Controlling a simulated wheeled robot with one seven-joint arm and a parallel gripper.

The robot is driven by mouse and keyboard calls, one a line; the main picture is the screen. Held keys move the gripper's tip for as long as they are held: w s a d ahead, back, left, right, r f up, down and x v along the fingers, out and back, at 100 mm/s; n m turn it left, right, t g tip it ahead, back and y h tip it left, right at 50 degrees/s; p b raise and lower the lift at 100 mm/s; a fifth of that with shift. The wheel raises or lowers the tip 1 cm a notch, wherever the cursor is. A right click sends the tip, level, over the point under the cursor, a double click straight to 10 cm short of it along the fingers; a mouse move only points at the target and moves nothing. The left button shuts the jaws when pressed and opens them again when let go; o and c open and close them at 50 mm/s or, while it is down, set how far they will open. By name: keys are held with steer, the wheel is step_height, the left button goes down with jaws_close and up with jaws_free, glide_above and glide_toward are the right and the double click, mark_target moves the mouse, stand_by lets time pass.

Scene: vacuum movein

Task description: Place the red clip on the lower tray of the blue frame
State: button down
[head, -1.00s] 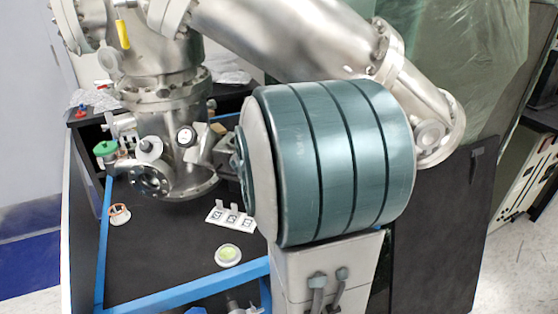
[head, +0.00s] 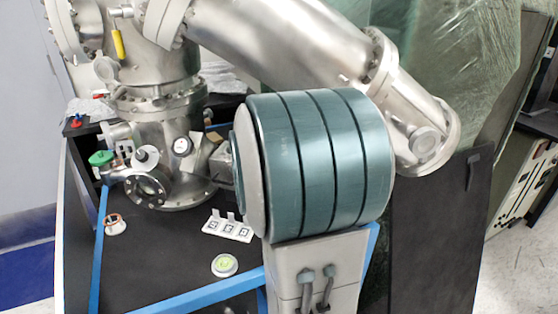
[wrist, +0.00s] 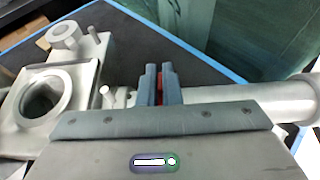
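My gripper (wrist: 160,88) shows in the wrist view as two dark blue-grey fingers close together. A thin strip of red, the red clip (wrist: 161,83), shows between them, and the fingers hide most of it. The blue frame (head: 190,300) shows in the head view as blue bars around a dark, flat lower tray (head: 150,255). Blue edging with dark surface beside it also crosses the wrist view, behind the fingers. In the head view, I cannot make out the fingertips or the clip.
A steel chamber (head: 155,130) with flanges stands at the back of the tray. A white marker stand (head: 228,228), a round pale dish (head: 224,265) and a small ringed cup (head: 115,224) sit on the tray. Bare tray lies between them. Steel parts (wrist: 50,100) flank the fingers in the wrist view.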

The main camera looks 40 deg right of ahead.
steer(key=r+p, duration=0.1)
steer(key=r, duration=0.1)
steer(key=r+p, duration=0.1)
steer(key=r, duration=0.1)
steer(key=r+p, duration=0.1)
steer(key=r, duration=0.2)
steer(key=shift+s+a, duration=0.1)
steer(key=shift+a, duration=0.2)
steer(key=s+a, duration=1)
steer(key=a, duration=0.4)
steer(key=shift+s+f+p, duration=0.15)
steer(key=shift+p, duration=0.3)
steer(key=shift+a, duration=0.1)
